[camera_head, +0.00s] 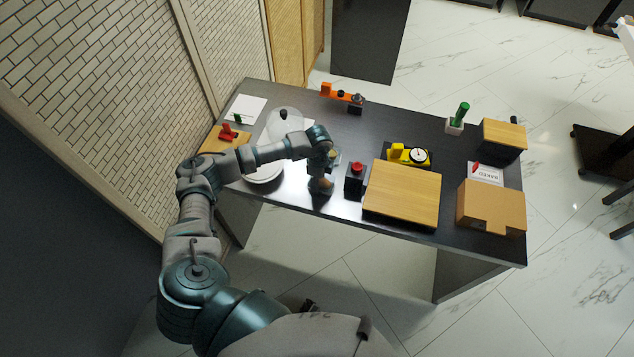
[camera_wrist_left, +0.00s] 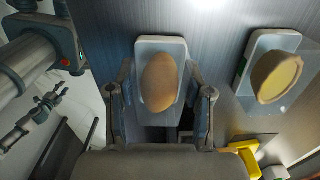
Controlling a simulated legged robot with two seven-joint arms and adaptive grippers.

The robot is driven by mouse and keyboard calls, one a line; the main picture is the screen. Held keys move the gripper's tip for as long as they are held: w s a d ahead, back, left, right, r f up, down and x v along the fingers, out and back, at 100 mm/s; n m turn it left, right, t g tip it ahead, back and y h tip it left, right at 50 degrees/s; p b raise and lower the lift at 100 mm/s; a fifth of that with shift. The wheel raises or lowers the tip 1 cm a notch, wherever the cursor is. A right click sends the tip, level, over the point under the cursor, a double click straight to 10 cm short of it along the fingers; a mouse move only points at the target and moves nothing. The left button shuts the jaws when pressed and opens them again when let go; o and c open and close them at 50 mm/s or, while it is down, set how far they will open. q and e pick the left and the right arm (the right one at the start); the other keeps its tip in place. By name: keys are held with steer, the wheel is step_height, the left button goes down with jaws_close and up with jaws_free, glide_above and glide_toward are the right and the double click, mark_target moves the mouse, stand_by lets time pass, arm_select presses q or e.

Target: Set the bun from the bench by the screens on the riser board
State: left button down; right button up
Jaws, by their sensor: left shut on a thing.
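The brown oval bun (camera_wrist_left: 160,80) shows in the left wrist view in front of a pale, rounded block or tray (camera_wrist_left: 163,45). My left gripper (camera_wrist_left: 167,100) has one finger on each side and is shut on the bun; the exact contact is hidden. In the head view this gripper (camera_head: 321,180) is low over the front edge of the dark bench (camera_head: 300,192), left of the riser board. The wooden riser board (camera_head: 402,188) has a clear top. My right gripper (camera_wrist_left: 40,112) appears small at the left of the wrist view; its jaws are unclear.
A black block with a red knob (camera_head: 356,170) stands between my left gripper and the board. A yellow dial scale (camera_head: 408,155) is behind the board; a cardboard box (camera_head: 491,208) is right. A hollow yellow-lined piece (camera_wrist_left: 277,76) is beside the bun. Brick-pattern screens (camera_head: 110,75) stand left.

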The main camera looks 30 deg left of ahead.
arm_select(q)
steer(key=shift+r+p, duration=0.45)
steer(key=shift+r, duration=0.25)
steer(key=shift+a+r+p, duration=0.85)
steer(key=shift+r+p, duration=0.05)
steer(key=shift+p, duration=0.05)
steer(key=shift+r, duration=0.3)
steer(key=shift+d+r+p, duration=0.6)
steer(key=shift+r+p, duration=0.3)
steer(key=shift+r, duration=0.05)
steer(key=shift+d+r+p, duration=0.15)
steer(key=shift+r+p, duration=0.2)
steer(key=shift+r, duration=0.15)
steer(key=shift+a+f, duration=0.15)
steer(key=shift+a, duration=0.5)
steer(key=shift+d, duration=0.55)
arm_select(e)
steer(key=shift+w+a+r, duration=0.1)
steer(key=shift+w+r, duration=0.1)
steer(key=shift+r, duration=1.25)
steer(key=shift+w+a+r, duration=0.1)
steer(key=shift+w+r, duration=0.05)
steer(key=shift+r, duration=1.25)
arm_select(q)
steer(key=shift+a, duration=0.1)
arm_select(e)
steer(key=shift+a, duration=0.1)
